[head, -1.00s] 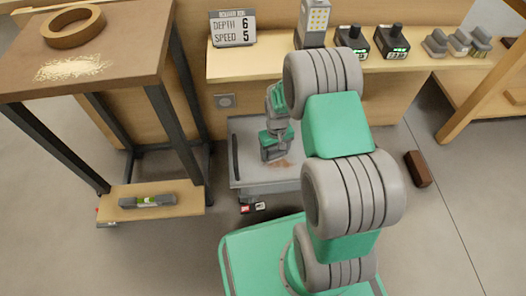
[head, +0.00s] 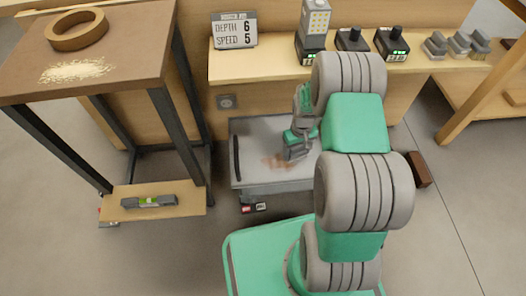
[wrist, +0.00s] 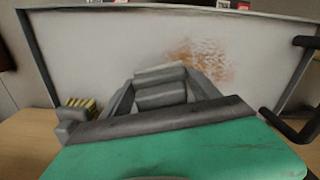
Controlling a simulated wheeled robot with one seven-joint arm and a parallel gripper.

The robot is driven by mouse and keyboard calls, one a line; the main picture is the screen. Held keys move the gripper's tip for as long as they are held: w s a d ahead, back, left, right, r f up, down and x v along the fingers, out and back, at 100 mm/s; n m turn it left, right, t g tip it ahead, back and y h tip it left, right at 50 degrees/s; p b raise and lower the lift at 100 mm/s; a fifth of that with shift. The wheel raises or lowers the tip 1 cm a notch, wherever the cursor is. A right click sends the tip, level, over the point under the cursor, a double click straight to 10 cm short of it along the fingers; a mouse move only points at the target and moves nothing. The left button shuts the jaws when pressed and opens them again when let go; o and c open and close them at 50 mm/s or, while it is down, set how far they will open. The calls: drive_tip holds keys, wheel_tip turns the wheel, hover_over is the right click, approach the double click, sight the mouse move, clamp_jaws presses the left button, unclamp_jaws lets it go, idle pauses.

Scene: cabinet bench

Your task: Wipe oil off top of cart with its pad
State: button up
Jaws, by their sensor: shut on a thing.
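The cart (head: 243,178) has a grey top with a raised rim and a black handle at its left end; its top fills much of the wrist view (wrist: 100,50). A reddish-brown oil smear (head: 274,162) lies on it near the front edge, and shows blotchy in the wrist view (wrist: 205,60). My gripper (head: 296,154) is low over the cart, just right of the smear. In the wrist view it is shut on a grey block (wrist: 160,92), apparently the pad. Its underside is hidden; I cannot tell whether it touches the top.
The bench (head: 270,66) behind the cart holds a depth and speed sign (head: 234,31), black chargers (head: 391,42) and grey blocks (head: 460,44). A table (head: 125,30) stands left. Small boxes (head: 255,207) lie before the cart, a brown block (head: 418,170) on the floor right.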

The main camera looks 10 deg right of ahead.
drive_tip(key=shift+r+p, duration=2.25)
drive_tip(key=shift+r, duration=1)
drive_tip(key=shift+r, duration=0.1)
